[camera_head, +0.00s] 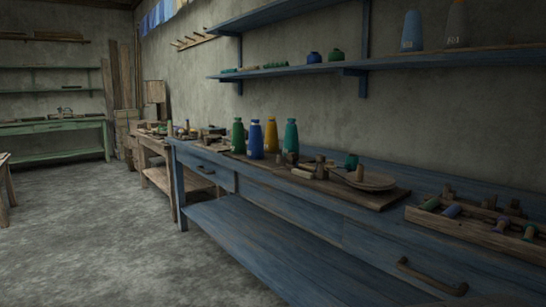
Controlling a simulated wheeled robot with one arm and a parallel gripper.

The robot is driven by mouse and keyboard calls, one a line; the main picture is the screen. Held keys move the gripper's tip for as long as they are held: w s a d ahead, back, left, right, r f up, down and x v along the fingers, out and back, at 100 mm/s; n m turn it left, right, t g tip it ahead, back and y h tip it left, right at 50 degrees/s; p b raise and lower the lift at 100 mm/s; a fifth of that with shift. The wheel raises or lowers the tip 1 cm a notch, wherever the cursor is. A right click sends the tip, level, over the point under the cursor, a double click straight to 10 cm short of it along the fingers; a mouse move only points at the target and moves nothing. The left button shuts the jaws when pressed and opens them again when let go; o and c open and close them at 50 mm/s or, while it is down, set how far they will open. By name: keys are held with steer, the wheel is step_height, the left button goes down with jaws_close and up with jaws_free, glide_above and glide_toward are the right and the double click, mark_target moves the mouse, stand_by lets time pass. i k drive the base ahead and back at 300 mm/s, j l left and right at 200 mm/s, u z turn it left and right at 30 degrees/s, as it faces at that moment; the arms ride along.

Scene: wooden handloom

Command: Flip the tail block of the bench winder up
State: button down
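What looks like the bench winder stands on a blue workbench (450,255). It has a dark wooden baseboard (397,200) and a flat round wooden disc (375,182). Small wooden blocks (320,167) sit to the left of the disc, beside a pale roll-like piece. I cannot tell which of these is the tail block, or whether it is up or down. My gripper is not in view.
Green, blue (256,141) and yellow (271,137) cones stand left of the winder. A wooden tray (470,235) of spools lies right. A blue shelf (400,65) runs above. The concrete floor (120,230) at left is clear. A green table (55,127) stands far back.

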mark_target(292, 158)
steer(key=i+j, duration=1)
steer(key=l+z, duration=0.05)
